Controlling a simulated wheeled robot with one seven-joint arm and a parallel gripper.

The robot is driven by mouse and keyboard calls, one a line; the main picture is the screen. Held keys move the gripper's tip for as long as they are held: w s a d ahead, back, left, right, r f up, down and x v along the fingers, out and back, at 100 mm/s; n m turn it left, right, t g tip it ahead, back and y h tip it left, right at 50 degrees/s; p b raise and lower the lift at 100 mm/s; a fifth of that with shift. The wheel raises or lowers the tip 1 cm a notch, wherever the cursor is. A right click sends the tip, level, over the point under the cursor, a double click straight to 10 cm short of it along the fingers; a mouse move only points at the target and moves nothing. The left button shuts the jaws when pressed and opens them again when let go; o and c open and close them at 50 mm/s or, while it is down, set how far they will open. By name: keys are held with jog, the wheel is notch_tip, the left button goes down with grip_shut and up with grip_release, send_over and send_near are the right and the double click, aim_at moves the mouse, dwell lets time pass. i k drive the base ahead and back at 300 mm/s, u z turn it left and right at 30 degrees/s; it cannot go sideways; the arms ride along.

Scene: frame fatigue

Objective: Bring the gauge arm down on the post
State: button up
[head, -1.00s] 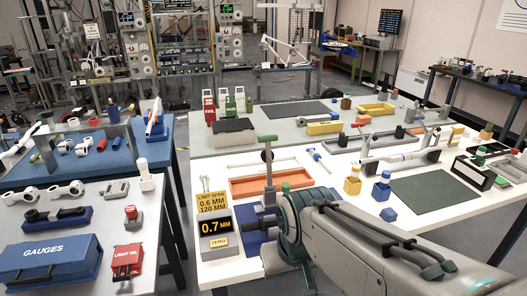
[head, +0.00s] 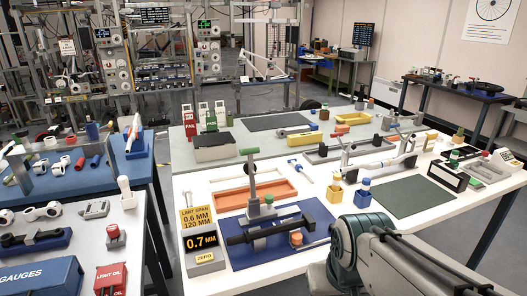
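A gauge stand sits on a blue mat (head: 232,262) at the front of the white table. Its tall grey upright (head: 252,182) has a dark green cap, and a grey block with a green knob is at its foot. A black bar (head: 275,230) lies across the stand, low over the mat. A short post with an orange top (head: 296,239) stands by the bar's right part. I cannot tell whether bar and post touch. The readout (head: 203,241) shows 0.7 mm. My arm enters from the lower right; its gripper is not visible.
An orange tray (head: 256,194) lies behind the stand. Yellow and blue small blocks (head: 363,193) and a dark green mat (head: 411,194) are to the right. A blue side table (head: 90,180) and the gauges box (head: 42,278) are at left.

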aim_at(249, 169)
jog(key=i, duration=0.95)
